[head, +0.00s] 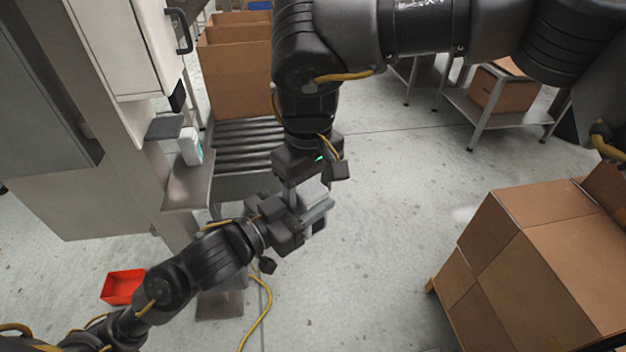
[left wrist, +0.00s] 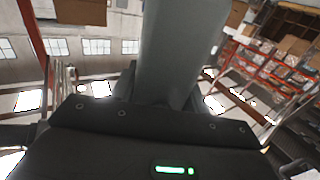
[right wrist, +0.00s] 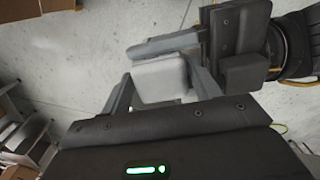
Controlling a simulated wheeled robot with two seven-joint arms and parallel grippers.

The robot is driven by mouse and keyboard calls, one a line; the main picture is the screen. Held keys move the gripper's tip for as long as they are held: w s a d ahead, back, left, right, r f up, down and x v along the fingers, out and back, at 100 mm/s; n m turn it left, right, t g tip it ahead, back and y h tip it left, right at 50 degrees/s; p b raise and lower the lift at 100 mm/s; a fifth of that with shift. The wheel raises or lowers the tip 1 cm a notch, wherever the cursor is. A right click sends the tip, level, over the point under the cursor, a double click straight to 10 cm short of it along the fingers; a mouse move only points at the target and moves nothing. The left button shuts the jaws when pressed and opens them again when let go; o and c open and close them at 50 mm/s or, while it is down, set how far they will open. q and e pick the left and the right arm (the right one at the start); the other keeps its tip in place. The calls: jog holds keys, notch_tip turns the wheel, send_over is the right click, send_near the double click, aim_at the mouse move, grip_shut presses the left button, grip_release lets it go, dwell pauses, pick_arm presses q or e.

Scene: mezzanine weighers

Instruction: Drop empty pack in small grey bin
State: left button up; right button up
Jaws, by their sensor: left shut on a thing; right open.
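A pale grey-white pack (right wrist: 160,79) is between my two grippers. In the head view, the pack (head: 312,191) hangs in the air over the floor, partly covered by the fingers. My left gripper (head: 312,213) is shut on it from the left. My right gripper (right wrist: 158,82) is open from above, with one finger on each side of the pack; I cannot tell whether they touch it. In the left wrist view a large grey surface fills the middle, too close to identify. I cannot make out a small grey bin.
A red bin (head: 123,287) lies on the floor at lower left. A white-green container (head: 190,146) stands on a metal shelf (head: 188,187) by the machine. A roller conveyor (head: 236,146) holds an open carton (head: 238,75). Stacked cartons (head: 535,262) stand at right. Middle floor is clear.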

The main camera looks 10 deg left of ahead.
jog(key=c, duration=0.7)
pick_arm(q)
jog(key=o, duration=1.1)
pick_arm(e)
jog(key=shift+c, duration=0.2)
